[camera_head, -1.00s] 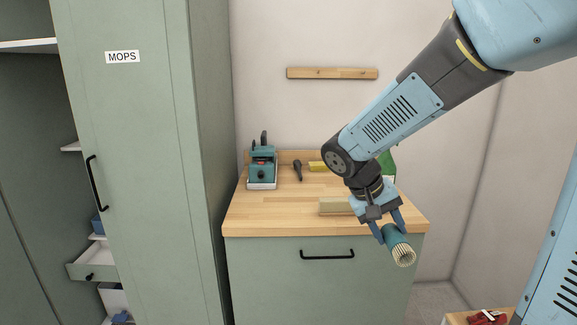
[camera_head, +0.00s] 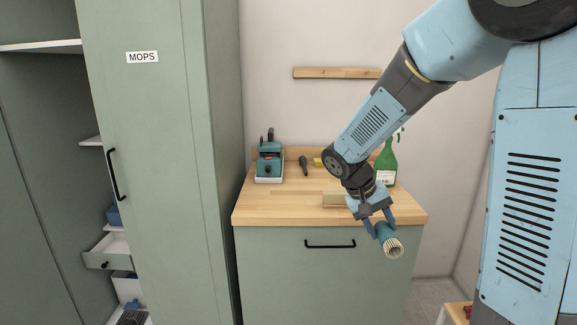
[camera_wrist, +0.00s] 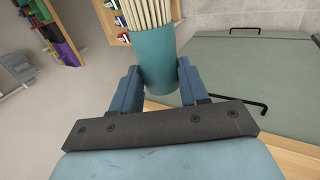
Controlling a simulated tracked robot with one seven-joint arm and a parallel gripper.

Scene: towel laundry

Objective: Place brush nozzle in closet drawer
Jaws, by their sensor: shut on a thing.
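The brush nozzle (camera_head: 389,240) is a teal cylinder with pale bristles at one end. My gripper (camera_head: 377,222) is shut on it and holds it in front of the counter's front right edge. In the wrist view the brush nozzle (camera_wrist: 155,60) sits between the two blue fingers (camera_wrist: 157,88), bristles at the top of the picture. The closet (camera_head: 150,180), a tall green cabinet labelled MOPS, stands at the left with one door open. Its drawer (camera_head: 105,262) is pulled out, pale inside, with a black knob. Part of the drawer is hidden behind the door panel.
A wooden-topped counter (camera_head: 270,208) stands right of the closet. On it are a teal machine (camera_head: 269,163), a dark small tool (camera_head: 303,165), a pale block (camera_head: 334,199) and a green spray bottle (camera_head: 386,163). A wooden rail (camera_head: 335,73) hangs on the wall.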

